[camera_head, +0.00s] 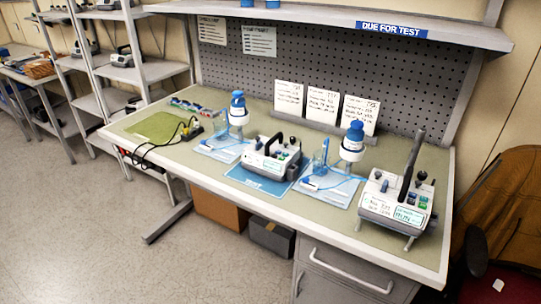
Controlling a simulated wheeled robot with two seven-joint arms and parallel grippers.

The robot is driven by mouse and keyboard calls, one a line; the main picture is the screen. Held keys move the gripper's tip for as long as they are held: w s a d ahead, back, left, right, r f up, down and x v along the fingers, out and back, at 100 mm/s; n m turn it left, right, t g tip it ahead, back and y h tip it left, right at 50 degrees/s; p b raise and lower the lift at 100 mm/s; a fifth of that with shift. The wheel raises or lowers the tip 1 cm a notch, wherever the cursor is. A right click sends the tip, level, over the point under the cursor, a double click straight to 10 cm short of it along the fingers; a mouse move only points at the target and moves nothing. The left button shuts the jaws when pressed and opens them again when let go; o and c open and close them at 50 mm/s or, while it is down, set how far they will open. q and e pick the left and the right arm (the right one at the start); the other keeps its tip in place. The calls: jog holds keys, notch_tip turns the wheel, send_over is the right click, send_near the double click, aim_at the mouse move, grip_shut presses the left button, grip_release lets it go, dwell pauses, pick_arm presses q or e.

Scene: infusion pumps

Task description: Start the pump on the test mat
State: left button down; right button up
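A white and grey infusion pump (266,164) with a dark carrying handle stands on the blue test mat (256,184) near the middle of the bench. Its small front labels and any display are too small to read. A second, similar pump (383,205) with a tall dark handle stands at the right end of the bench, off the mat. Neither of my grippers shows in the head view.
Blue-capped bottles (353,140) stand on either side of the middle pump, with thin blue tubing and pale trays (331,188). A black cable (160,144) and a green mat (158,126) lie at the left. White cards (322,102) stand at the back. A shelf (330,14) overhangs the bench.

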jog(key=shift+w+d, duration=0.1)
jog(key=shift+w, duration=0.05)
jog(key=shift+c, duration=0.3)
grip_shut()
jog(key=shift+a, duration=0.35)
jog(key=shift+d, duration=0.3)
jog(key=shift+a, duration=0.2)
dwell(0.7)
